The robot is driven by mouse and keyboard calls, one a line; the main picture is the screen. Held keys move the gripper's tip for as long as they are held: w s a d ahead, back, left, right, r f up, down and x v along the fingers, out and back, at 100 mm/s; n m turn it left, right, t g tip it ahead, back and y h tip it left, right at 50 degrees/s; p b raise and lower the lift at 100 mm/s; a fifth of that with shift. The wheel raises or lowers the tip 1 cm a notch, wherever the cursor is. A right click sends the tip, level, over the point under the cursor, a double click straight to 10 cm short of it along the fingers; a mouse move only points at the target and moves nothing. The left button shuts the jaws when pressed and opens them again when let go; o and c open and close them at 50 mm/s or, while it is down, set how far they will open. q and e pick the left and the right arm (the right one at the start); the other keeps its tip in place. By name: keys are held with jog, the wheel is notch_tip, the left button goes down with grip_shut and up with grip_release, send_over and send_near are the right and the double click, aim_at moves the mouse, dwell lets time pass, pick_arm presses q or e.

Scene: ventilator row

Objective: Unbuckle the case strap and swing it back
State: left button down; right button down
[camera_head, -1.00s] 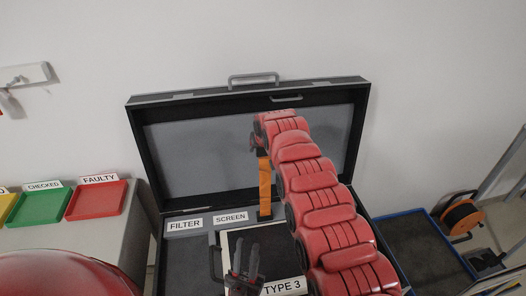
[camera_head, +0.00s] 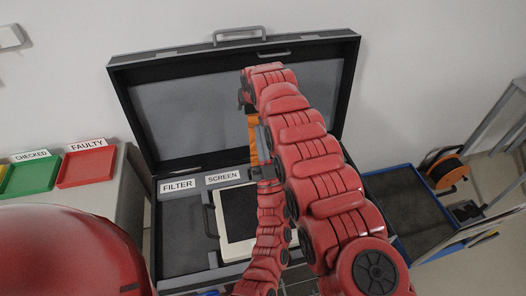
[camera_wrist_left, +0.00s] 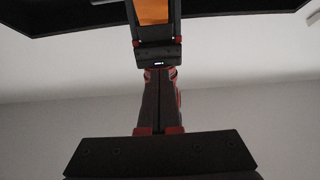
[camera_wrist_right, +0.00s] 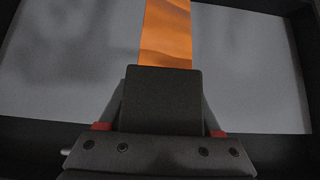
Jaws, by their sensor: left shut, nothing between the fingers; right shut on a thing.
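The open black case (camera_head: 160,265) has its lid (camera_head: 190,110) raised. An orange strap (camera_head: 253,128) rises from the case's hinge side; it also shows in the right wrist view (camera_wrist_right: 166,35) and the left wrist view (camera_wrist_left: 152,12). My right gripper (camera_head: 245,98) is high before the lid, partly hidden by its arm. In the right wrist view it is shut on the dark strap end piece (camera_wrist_right: 160,100), with the strap leading off beyond it. My left gripper (camera_head: 263,142) is shut and empty, upright beside the strap's lower part. Whether it touches the strap is hidden.
Green (camera_head: 30,177) and red (camera_head: 88,167) trays stand left. A blue-edged cart (camera_head: 410,205) and an orange reel (camera_head: 447,170) are at the right.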

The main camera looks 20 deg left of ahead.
aim_at(253, 110)
pick_arm(q)
jog(key=shift+w+a+r, duration=0.2)
jog(key=shift+w+a, duration=0.3)
jog(key=shift+w, duration=0.25)
jog(key=shift+w+a+r, duration=0.15)
jog(key=shift+w+a, duration=0.4)
jog(key=shift+w, duration=0.15)
jog(key=shift+w+a+r, duration=0.2)
jog(key=shift+w+a, duration=0.3)
jog(key=shift+w, duration=0.25)
pick_arm(e)
jog(key=shift+s+f, duration=0.2)
jog(key=shift+f, duration=0.3)
pick_arm(q)
jog(key=shift+w+a+g, duration=0.3)
jog(key=shift+w+a, duration=0.25)
jog(key=shift+w, duration=0.15)
jog(key=shift+w+a+f, duration=0.15)
jog(key=shift+w, duration=0.05)
pick_arm(e)
jog(key=shift+w+a+f, duration=0.1)
jog(key=shift+f, duration=0.05)
jog(key=c, duration=0.5)
grip_release()
jog(key=o, duration=0.4)
jog(key=shift+r, duration=0.3)
jog(key=shift+w, duration=0.15)
